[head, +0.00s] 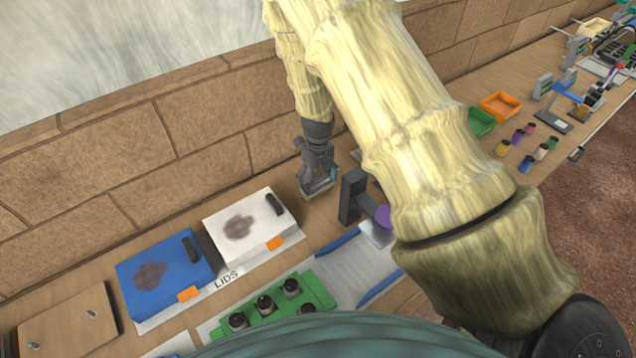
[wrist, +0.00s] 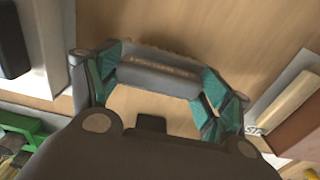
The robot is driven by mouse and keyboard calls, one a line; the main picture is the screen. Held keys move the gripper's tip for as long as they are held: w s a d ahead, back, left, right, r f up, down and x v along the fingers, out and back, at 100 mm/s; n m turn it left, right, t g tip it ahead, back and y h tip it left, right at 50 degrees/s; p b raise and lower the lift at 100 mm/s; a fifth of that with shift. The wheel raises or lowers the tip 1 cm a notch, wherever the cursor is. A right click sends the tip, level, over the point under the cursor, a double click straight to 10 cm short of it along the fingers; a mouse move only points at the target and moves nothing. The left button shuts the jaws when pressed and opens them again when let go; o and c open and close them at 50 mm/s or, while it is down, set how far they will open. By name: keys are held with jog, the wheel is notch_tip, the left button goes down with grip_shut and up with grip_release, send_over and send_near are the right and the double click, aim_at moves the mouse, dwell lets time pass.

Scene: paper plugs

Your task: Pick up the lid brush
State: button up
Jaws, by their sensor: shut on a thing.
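My gripper (head: 318,178) is at the back of the bench near the stone wall, pointing down. In the wrist view, its teal-padded fingers (wrist: 162,84) stand to either side of a grey bar-like body, the lid brush (wrist: 155,76). The fingers are shut on it. A thin, ragged brownish fringe shows along the brush's far edge. In the head view the brush (head: 318,190) is a small grey-brown shape at the fingertips, close to the bench top. I cannot tell whether it touches the bench.
A white lid (head: 262,216) and a blue lid (head: 150,262), both stained, lie left of my gripper on a sheet marked LIDS. A black stand (head: 352,195) with a purple disc is close on the right. A green rack (head: 318,290) is in front. Bare bench lies around the gripper.

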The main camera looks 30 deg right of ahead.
aim_at(318, 178)
notch_tip(318, 178, up, 9)
jog(key=shift+f+b, duration=0.1)
jog(key=shift+b, duration=1.1)
